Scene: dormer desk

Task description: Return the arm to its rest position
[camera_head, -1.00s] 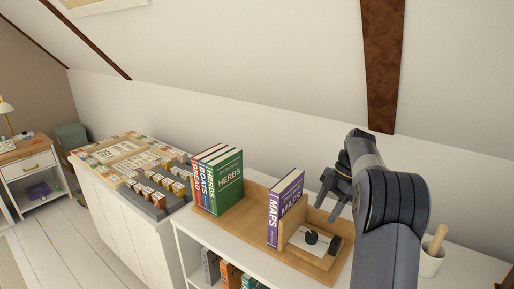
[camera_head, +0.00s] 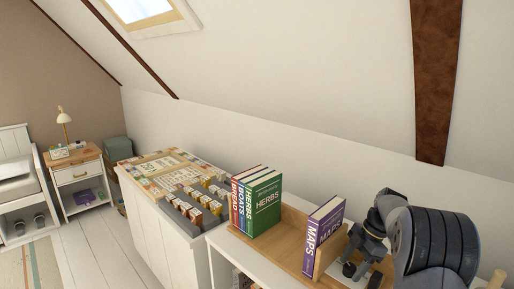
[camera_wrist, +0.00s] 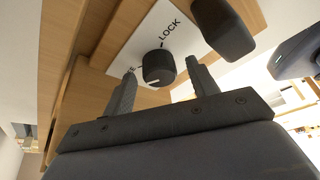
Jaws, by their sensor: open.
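My arm reaches in from the right in the head view, with its large dark elbow near the camera. My gripper (camera_head: 354,250) points down above the white panel at the right end of the wooden book holder. In the wrist view my gripper (camera_wrist: 163,86) has its two fingers spread, with nothing held between them. A round black knob (camera_wrist: 158,68) on the white panel (camera_wrist: 140,45), marked LOCK, shows beyond and between the fingers. A larger black part (camera_wrist: 223,28) stands beside it. Whether the fingers touch the knob cannot be told.
A purple MAPS book (camera_head: 323,233) stands beside the panel, close left of my gripper. HERBS, BOATS and BREAD books (camera_head: 262,207) stand farther left. A board game (camera_head: 173,175) lies on the white cabinet. The sloped wall and brown beam (camera_head: 434,85) rise behind the arm.

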